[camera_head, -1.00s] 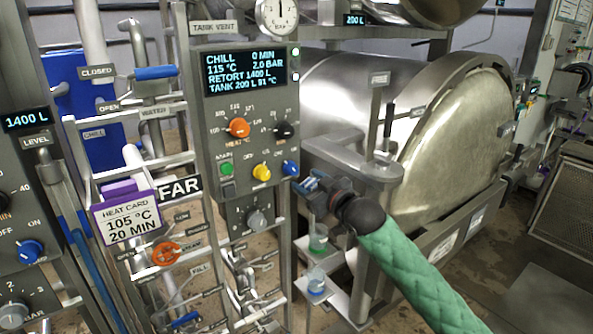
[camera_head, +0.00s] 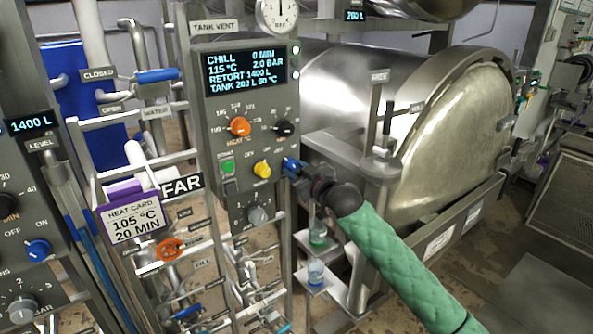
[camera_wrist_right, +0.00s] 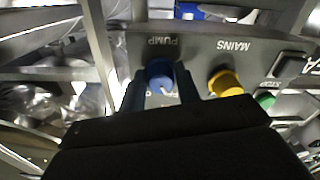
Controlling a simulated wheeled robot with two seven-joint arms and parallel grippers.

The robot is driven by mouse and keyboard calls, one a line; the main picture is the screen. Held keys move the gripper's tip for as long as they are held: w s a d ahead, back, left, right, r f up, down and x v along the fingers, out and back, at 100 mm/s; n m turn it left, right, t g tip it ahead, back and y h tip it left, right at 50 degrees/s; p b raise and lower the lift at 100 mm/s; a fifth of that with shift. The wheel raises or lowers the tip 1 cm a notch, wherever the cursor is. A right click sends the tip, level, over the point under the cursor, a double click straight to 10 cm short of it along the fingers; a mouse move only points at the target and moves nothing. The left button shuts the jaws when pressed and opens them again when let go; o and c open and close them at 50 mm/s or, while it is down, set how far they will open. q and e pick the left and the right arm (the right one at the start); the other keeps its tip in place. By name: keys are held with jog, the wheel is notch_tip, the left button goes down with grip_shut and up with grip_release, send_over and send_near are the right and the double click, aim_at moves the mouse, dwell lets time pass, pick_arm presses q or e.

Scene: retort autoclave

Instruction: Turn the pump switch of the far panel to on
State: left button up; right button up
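The far panel (camera_head: 248,110) stands in the middle of the head view, beside a FAR sign (camera_head: 181,186). Its pump switch is a blue knob (camera_head: 289,165) at the panel's lower right edge, partly covered by my right gripper (camera_head: 300,170). In the right wrist view the blue knob (camera_wrist_right: 160,75), under the upside-down PUMP label, sits between the two fingertips (camera_wrist_right: 160,90). The fingers are apart, one on each side, with what look like narrow gaps to the knob. The knob's exact pointing is hard to read. My left gripper is out of view.
A yellow MAINS knob (camera_head: 262,170) sits close beside the pump knob, with a green button (camera_head: 227,167) farther left. An orange heat knob (camera_head: 239,126) and a black knob (camera_head: 284,128) are above. A metal post with a bracket (camera_head: 372,160) stands right of my gripper.

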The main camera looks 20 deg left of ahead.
jog(key=c, duration=0.5)
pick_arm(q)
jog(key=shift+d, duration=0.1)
pick_arm(e)
jog(key=shift+o, duration=0.2)
